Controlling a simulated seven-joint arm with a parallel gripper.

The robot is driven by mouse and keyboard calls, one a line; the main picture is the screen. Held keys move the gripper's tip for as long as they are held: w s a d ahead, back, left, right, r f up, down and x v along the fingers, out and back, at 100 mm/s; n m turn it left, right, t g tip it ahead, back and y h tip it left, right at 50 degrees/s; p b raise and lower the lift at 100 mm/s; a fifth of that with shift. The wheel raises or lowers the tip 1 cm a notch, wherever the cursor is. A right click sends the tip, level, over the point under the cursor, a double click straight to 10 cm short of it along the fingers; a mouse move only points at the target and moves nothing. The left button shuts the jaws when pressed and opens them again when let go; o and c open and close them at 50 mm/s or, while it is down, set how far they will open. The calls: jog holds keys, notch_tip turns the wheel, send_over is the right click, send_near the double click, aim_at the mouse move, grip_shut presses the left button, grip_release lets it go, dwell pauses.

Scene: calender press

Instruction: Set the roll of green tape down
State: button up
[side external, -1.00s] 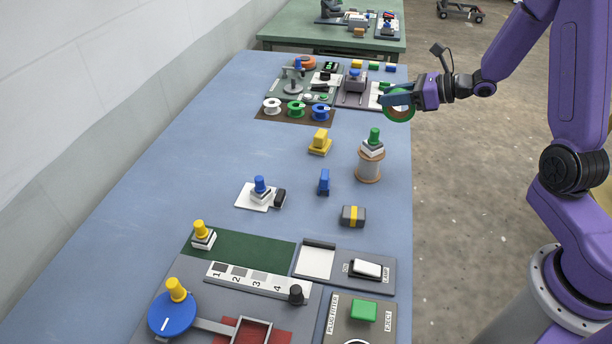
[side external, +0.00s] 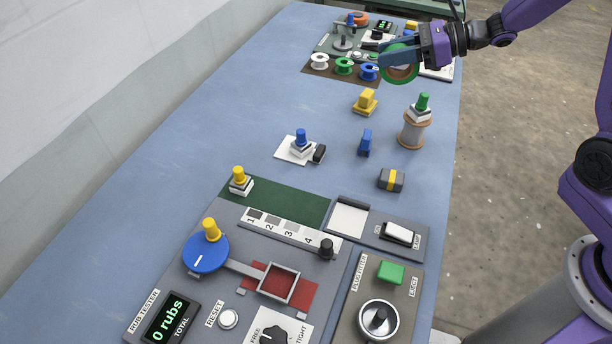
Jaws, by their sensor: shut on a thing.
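The blue fingers are shut on the roll. The roll shows over the far right part of the blue table (side external: 210,100), just right of the blue spool in the picture. It appears to be clear of the tabletop, but its height is hard to judge. The fingers and roll hide part of the devices behind them.
White (side external: 319,62), green (side external: 344,66) and blue (side external: 368,72) spools stand on a brown mat. A yellow block (side external: 365,101), a large spool topped by a green-knobbed stamp (side external: 413,130) and a blue clip (side external: 364,143) stand nearer. The table's left side is clear.

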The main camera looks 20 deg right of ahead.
jog(key=s+a+n+g+y, duration=0.1)
jog(key=s+a+n+g, duration=0.4)
jog(key=a, duration=0.8)
jog(key=s+a+n+g+y, duration=0.1)
jog(key=s+a+n+g, duration=0.15)
jog(key=s+a, duration=0.65)
jog(key=shift+m, duration=0.35)
jog(key=shift+w+a+f, duration=0.45)
jog(key=shift+a+f, duration=0.1)
jog(key=shift+f, duration=2.45)
jog(key=shift+w+a+f, duration=0.4)
jog(key=shift+a+f, duration=0.15)
jog(key=shift+f, duration=2.4)
jog(key=shift+w+a+f, duration=0.45)
jog(key=shift+a+f, duration=0.1)
jog(key=shift+f, duration=2.45)
jog(key=shift+f, duration=0.1)
jog(key=o, duration=1)
jog(key=shift+o, duration=0.2)
